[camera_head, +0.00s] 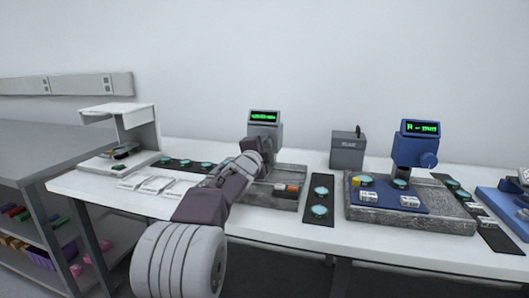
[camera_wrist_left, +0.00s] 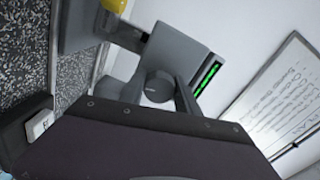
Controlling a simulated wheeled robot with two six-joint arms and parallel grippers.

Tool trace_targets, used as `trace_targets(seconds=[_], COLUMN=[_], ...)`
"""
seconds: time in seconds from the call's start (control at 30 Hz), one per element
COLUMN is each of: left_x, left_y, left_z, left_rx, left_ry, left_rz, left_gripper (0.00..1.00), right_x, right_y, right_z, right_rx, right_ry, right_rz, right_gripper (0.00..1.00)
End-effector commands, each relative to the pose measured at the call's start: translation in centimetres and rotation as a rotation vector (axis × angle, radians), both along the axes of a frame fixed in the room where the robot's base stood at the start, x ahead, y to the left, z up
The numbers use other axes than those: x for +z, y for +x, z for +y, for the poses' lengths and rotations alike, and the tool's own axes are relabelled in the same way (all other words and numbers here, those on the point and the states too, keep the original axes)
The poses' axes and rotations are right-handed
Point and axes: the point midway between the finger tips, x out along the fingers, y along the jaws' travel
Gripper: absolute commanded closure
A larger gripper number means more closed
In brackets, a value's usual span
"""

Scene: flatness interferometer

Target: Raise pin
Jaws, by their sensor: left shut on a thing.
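A grey gauge (camera_head: 264,132) with a lit green display stands on a speckled stone base (camera_head: 262,197) in the head view. My left gripper (camera_head: 256,160) reaches up to the gauge from the front and covers its lower part. In the left wrist view the gauge (camera_wrist_left: 185,50) is tilted, with its green display (camera_wrist_left: 207,78) at the right. A round dark-grey knob (camera_wrist_left: 157,88) on it lies between my fingers, and the left gripper appears shut on it. The gauge's pin cannot be made out behind my gripper. My right gripper is not in view.
A blue gauge (camera_head: 414,147) stands on another stone base to the right. A dark mat with green discs (camera_head: 320,206) lies between the bases. A grey box (camera_head: 347,150) stands behind. A white stand (camera_head: 140,130) is at left. A shelf unit (camera_head: 30,165) borders the bench.

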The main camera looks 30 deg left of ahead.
Motion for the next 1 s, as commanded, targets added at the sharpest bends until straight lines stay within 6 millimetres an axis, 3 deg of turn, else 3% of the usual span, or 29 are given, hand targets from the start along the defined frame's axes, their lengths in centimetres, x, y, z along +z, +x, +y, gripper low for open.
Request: trace_targets(seconds=[0.4,1.0], left_x=[-0.19,-0.16], left_y=[0.02,0.02], left_z=[-0.01,-0.01], left_rx=[-0.001,-0.001], left_ry=[0.197,0.235], left_rz=[0.050,0.062], left_gripper=[1.00,1.00], right_x=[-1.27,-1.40], right_y=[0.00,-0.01], right_z=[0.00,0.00], right_rx=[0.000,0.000], right_ry=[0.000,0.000], right_rz=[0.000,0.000], right_gripper=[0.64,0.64])
